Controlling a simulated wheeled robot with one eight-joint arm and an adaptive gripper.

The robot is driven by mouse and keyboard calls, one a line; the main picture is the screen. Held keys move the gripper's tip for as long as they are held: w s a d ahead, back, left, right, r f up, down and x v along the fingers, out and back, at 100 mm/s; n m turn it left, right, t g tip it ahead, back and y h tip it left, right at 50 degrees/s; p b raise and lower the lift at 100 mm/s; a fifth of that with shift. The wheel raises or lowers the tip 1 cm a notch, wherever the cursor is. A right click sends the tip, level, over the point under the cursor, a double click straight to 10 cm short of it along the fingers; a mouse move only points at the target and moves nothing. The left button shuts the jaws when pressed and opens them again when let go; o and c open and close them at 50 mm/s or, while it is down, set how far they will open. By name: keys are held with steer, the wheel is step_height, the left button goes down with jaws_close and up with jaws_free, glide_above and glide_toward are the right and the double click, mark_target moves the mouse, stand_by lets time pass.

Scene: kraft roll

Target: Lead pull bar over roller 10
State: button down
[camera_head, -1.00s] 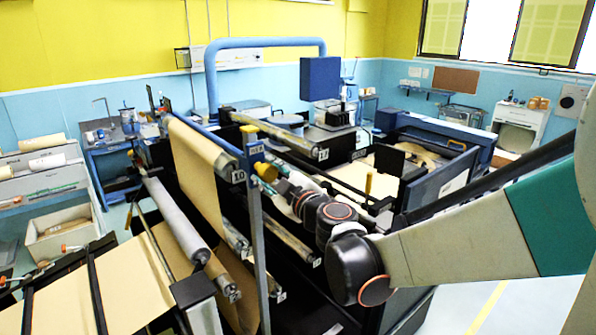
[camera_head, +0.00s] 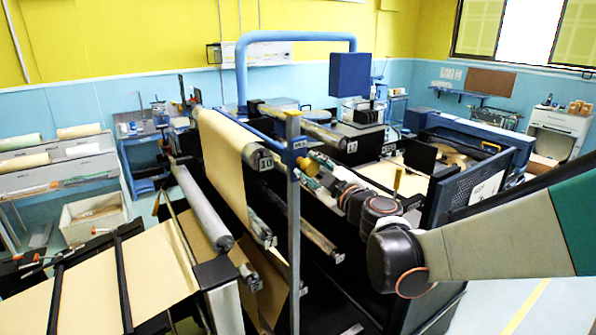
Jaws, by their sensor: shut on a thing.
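Roller 10 (camera_head: 265,161) is at the upper middle of the machine, its numbered end facing me. Tan kraft paper (camera_head: 228,160) lies over it and hangs down on its left side. A blue bar (camera_head: 250,130) runs lengthwise along the top just right of roller 10; I cannot tell for sure that it is the pull bar. My gripper (camera_head: 308,170) is small in the view, right of roller 10's end, partly hidden behind an upright post. It is shut; its fingertips and most of what it holds are hidden.
The grey-blue post (camera_head: 294,240) stands in front of my gripper. Roller 17 (camera_head: 335,137) lies behind to the right, and a lower roller (camera_head: 315,240) runs below my wrist. A grey roller (camera_head: 203,210) and a paper-covered table (camera_head: 130,280) are at left.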

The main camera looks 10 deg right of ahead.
steer(key=w+d+f+b, duration=0.2)
steer(key=d+f+b, duration=0.3)
steer(key=f+b, duration=0.3)
steer(key=w+d+f+b, duration=0.1)
steer(key=d+f+b, duration=0.4)
steer(key=f+b, duration=0.3)
steer(key=w+d+f+b, duration=0.2)
steer(key=d+f+b, duration=0.3)
steer(key=f+b, duration=0.3)
step_height(320, 180, down, 4)
steer(key=shift+w+d+r, duration=0.15)
steer(key=shift+w+d, duration=0.1)
steer(key=shift+w, duration=0.05)
steer(key=shift+b, duration=0.3)
